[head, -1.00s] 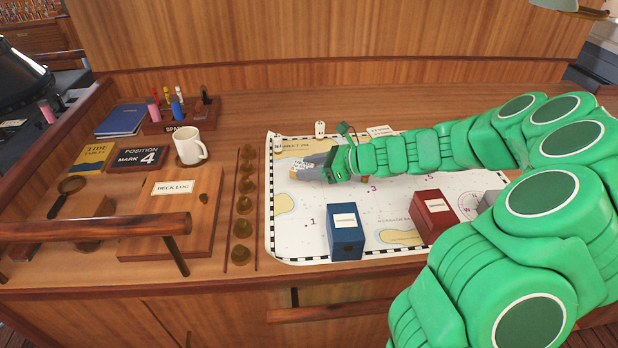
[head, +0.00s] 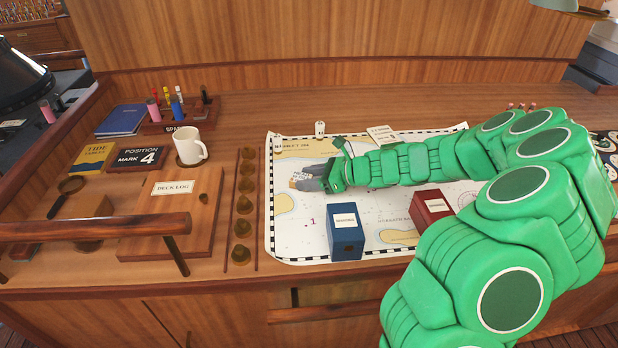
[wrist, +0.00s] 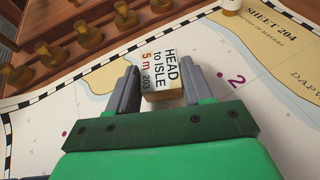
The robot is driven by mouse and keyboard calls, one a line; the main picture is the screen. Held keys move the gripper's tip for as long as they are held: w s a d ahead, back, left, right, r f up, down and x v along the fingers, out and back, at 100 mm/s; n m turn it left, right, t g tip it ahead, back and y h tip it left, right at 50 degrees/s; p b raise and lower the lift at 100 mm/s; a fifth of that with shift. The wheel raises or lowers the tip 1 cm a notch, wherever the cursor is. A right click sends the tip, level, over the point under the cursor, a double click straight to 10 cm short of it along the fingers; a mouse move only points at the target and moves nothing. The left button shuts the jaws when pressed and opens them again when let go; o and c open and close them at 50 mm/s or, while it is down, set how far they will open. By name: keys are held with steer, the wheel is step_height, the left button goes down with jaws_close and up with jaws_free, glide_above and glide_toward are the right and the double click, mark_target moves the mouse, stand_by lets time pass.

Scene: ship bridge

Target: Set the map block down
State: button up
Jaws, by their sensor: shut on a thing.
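The map block (wrist: 158,68) is a small pale block with a label reading "HEAD to ISLE 5 m 203". My gripper (wrist: 158,84) is shut on it, with one grey finger on each side. In the head view my gripper (head: 312,179) reaches in from the right over the left part of the sea chart (head: 291,238), with the block at its tip. I cannot tell whether the block touches the chart. The chart also fills much of the wrist view (wrist: 268,88), where a printed "2" shows right of the fingers.
A blue box (head: 346,236) and a red box (head: 432,205) stand on the chart's near side. Brass weights (head: 242,229) stand in a row left of the chart. A small white piece (head: 320,128) stands at its far edge. The chart's left near corner is clear.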

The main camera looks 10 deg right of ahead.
steer(key=shift+f, duration=0.1)
steer(key=o, duration=1)
